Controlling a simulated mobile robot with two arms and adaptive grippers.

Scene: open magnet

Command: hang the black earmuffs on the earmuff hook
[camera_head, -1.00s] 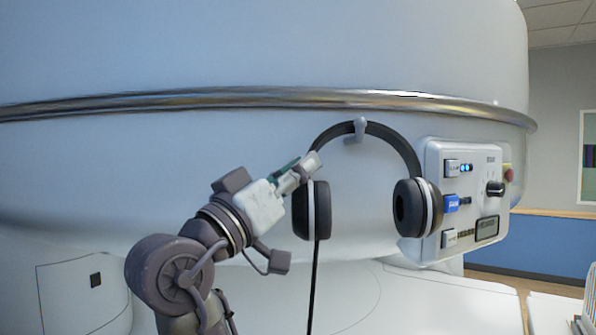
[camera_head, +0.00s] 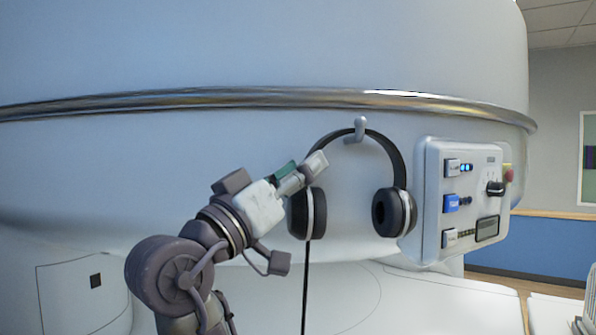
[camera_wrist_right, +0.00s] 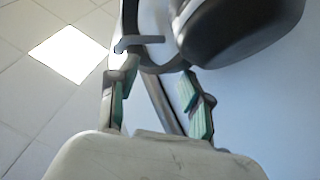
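The black earmuffs (camera_head: 392,213) hang with their headband arched over the grey earmuff hook (camera_head: 360,125) on the white machine's face. Both cups hang below, and a black cable drops from the left one. My right gripper (camera_head: 303,168) is beside the left side of the headband, just above the left cup. In the right wrist view my right gripper (camera_wrist_right: 155,90) has its fingers spread, with the headband and one large cup (camera_wrist_right: 235,25) just beyond them. The hook (camera_wrist_right: 140,42) also shows there. My left gripper is out of view.
A control panel (camera_head: 465,200) with buttons, a knob and a red button stands out just right of the right cup. A metal rail (camera_head: 250,98) runs across the machine above the hook. The machine face left of my right arm is clear.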

